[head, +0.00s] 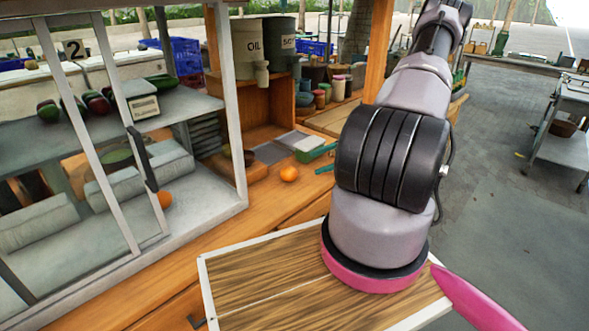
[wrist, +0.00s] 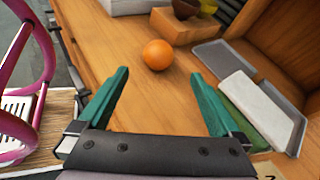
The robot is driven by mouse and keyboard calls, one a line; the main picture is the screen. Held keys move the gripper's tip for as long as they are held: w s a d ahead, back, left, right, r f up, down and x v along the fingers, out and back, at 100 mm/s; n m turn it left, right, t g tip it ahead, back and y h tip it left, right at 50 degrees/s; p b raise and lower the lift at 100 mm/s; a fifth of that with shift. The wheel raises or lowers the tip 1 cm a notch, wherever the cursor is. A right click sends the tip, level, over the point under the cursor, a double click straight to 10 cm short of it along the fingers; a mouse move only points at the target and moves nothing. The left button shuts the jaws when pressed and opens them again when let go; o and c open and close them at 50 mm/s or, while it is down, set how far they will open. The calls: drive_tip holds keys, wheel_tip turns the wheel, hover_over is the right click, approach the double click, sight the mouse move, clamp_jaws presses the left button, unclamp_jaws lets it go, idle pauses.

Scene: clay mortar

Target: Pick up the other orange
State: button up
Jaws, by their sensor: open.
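One orange (head: 289,174) sits in the open on the wooden counter (head: 275,208). It also shows in the wrist view (wrist: 157,55), just beyond the fingertips and between their lines. A second orange (head: 164,199) shows inside the glass-fronted cabinet at the left, low down near its front. My gripper (wrist: 161,74) is open and empty, its two green fingers spread wide on either side of bare counter. In the head view my arm hides most of the gripper; only green finger parts show right of the counter orange. The fingers appear apart from the orange.
The framed glass cabinet (head: 242,110) stands left of the counter orange. Grey trays (wrist: 218,56) and a pale block (wrist: 258,108) lie right of my fingers. A wooden board with dark fruit (wrist: 187,22) is behind the orange. Bare counter surrounds the orange's near side.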

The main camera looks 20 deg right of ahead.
sight(292, 173)
drive_tip(key=shift+w+a+f, duration=0.15)
drive_tip(key=shift+f, duration=0.15)
drive_tip(key=x, duration=0.4)
drive_tip(key=shift+w+a+f, duration=0.1)
drive_tip(key=shift+a, duration=0.05)
drive_tip(key=x, duration=0.5)
drive_tip(key=shift+a+f, duration=0.15)
drive_tip(key=shift+a, duration=0.2)
drive_tip(key=c, duration=1.4)
